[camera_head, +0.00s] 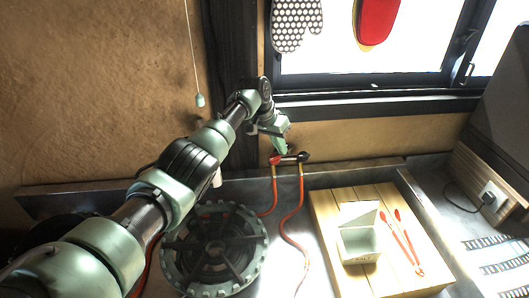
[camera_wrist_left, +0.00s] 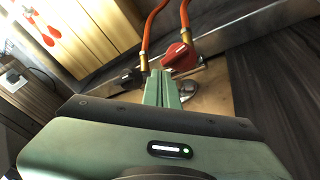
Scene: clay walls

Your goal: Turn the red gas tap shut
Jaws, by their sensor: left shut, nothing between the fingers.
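The red gas tap (camera_head: 276,160) sits on a short pipe low on the wall, above an orange hose. It also shows in the left wrist view (camera_wrist_left: 180,57), just beyond and to the right of my fingertips. A black tap (camera_head: 304,157) is at the other end of the pipe and shows in the left wrist view (camera_wrist_left: 131,77). My left gripper (camera_head: 283,149) is shut and empty, its fingertips (camera_wrist_left: 161,73) close to the red tap. I cannot tell whether they touch it. My right gripper is out of view.
A round gas burner (camera_head: 214,250) stands below my left arm. A wooden board (camera_head: 330,222) holds a small open white box (camera_head: 359,243) and red tongs (camera_head: 403,243). Two orange hoses (camera_head: 299,205) run down from the taps. A pull cord (camera_head: 199,99) hangs at the left.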

